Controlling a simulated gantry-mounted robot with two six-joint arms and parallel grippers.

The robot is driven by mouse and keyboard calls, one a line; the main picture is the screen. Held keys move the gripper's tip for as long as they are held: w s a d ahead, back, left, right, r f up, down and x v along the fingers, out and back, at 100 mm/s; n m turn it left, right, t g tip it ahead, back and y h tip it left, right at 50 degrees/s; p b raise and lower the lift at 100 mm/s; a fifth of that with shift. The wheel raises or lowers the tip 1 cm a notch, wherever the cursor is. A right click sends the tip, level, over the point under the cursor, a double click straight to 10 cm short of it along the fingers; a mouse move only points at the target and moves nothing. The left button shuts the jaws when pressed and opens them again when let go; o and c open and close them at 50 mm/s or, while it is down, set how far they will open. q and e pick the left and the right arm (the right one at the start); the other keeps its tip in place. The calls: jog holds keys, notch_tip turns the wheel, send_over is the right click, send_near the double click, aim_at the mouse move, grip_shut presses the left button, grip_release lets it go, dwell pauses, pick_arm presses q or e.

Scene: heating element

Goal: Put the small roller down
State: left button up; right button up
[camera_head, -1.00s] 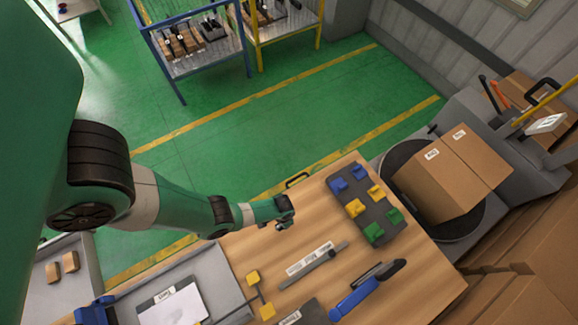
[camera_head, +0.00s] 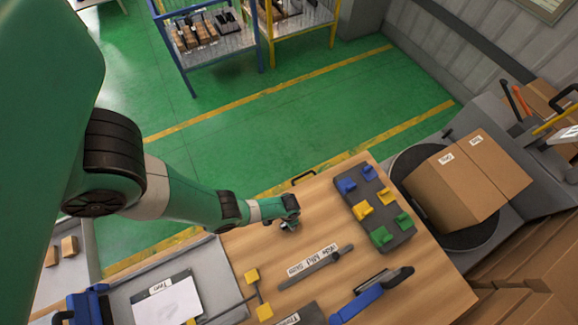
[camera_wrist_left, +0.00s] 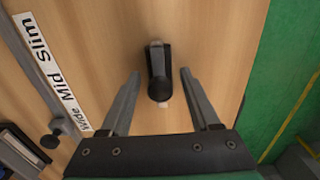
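A small dark roller (camera_wrist_left: 159,75) with a grey handle end lies on the wooden table in the left wrist view. My left gripper (camera_wrist_left: 156,76) is open, with one finger on each side of the roller and wood visible between the fingers and it. In the head view my left gripper (camera_head: 289,226) is low over the table near its far edge, and the roller is mostly hidden by it. I cannot tell how high the fingers are above the table. My right gripper is not in view.
A "Wide Mid Slim" label (camera_head: 313,260) and a long dark tool (camera_head: 316,268) lie nearby. A dark tray (camera_head: 384,220) holds blue, yellow and green pieces. A blue-handled tool (camera_head: 370,295) lies at the front. Bare wood surrounds the gripper.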

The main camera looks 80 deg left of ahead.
pick_arm(q)
jog(key=shift+r, duration=0.1)
notch_tip(320, 180, up, 8)
jog(key=p, duration=0.7)
jog(key=shift+p, duration=0.35)
jog(key=shift+f, duration=0.2)
